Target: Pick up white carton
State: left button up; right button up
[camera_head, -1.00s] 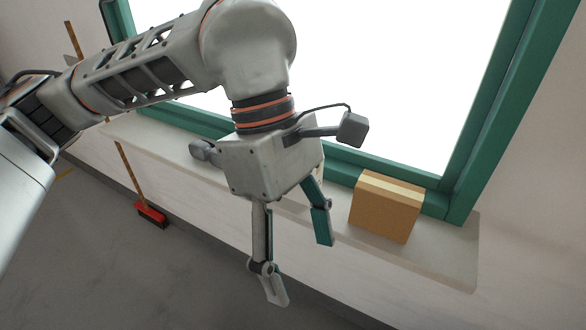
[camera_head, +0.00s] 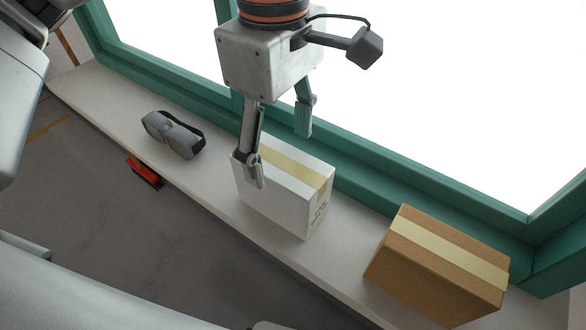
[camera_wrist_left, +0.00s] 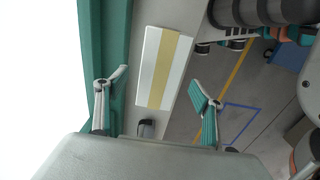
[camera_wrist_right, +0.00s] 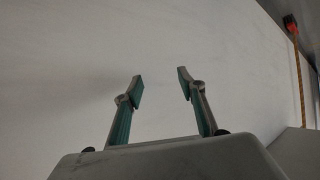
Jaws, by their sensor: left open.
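The white carton (camera_head: 272,202), with a yellowish tape strip along its top, stands on the window ledge in the head view. My left gripper (camera_head: 279,152) is open and points down over the carton's left end, one finger overlapping its near side in the picture. In the left wrist view the carton's top (camera_wrist_left: 152,62) shows between and beyond the open fingers (camera_wrist_left: 160,84); no contact can be made out. My right gripper (camera_wrist_right: 161,84) shows only in the right wrist view, open and empty before a pale wall.
A brown taped box (camera_head: 432,272) stands on the ledge (camera_head: 222,195) to the right of the carton. A grey object with a dark strap (camera_head: 172,135) lies to its left. The green window frame (camera_head: 425,192) runs close behind.

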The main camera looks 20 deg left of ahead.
aim_at(281, 161)
pick_arm(q)
jog(key=f, duration=0.2)
jog(key=shift+w+f, duration=0.3)
jog(key=shift+s+f, duration=0.3)
jog(key=shift+f, duration=0.35)
notch_tip(281, 161, down, 5)
pick_arm(e)
jog(key=shift+s+f, duration=0.6)
jog(key=shift+f, duration=0.2)
pick_arm(q)
jog(key=c, duration=1.4)
